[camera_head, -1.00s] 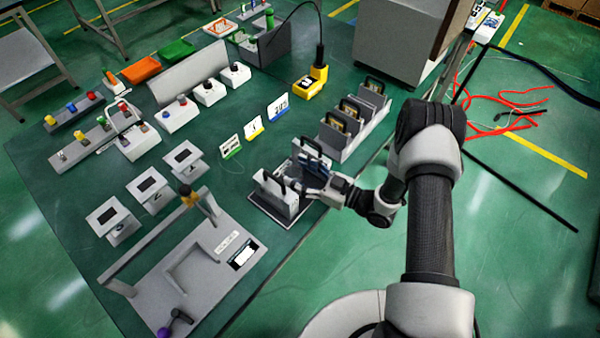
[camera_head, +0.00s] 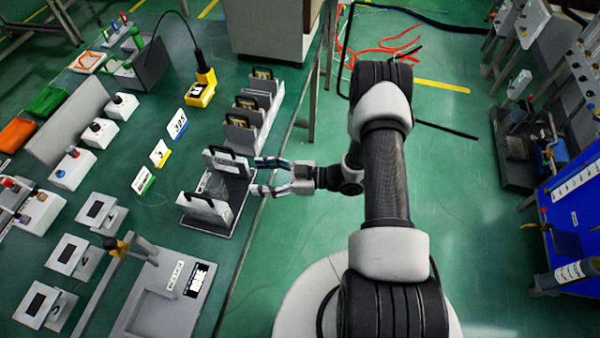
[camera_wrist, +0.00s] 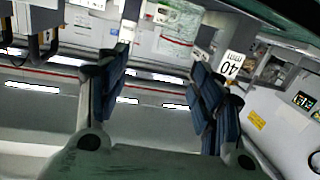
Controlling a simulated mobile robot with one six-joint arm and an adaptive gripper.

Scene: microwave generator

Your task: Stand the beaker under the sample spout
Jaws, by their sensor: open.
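My gripper (camera_head: 255,176) is open and empty in the head view, at the right side of a grey rack with black-handled plates (camera_head: 205,208). Its two fingers point left toward that rack; I cannot tell whether they touch it. The wrist view shows the dark blue finger pads spread wide (camera_wrist: 155,90) with nothing between them. I cannot make out a beaker in either view. A black and yellow fitting (camera_head: 115,246) on a grey frame shows at the lower left; I cannot tell whether it is the sample spout.
A second grey rack (camera_head: 262,118) stands behind the first. A yellow device (camera_head: 202,90) and small label signs (camera_head: 160,152) stand on the green table. White switch boxes (camera_head: 72,168) line its left. A blue bench (camera_head: 575,225) stands at the right. Open floor lies between.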

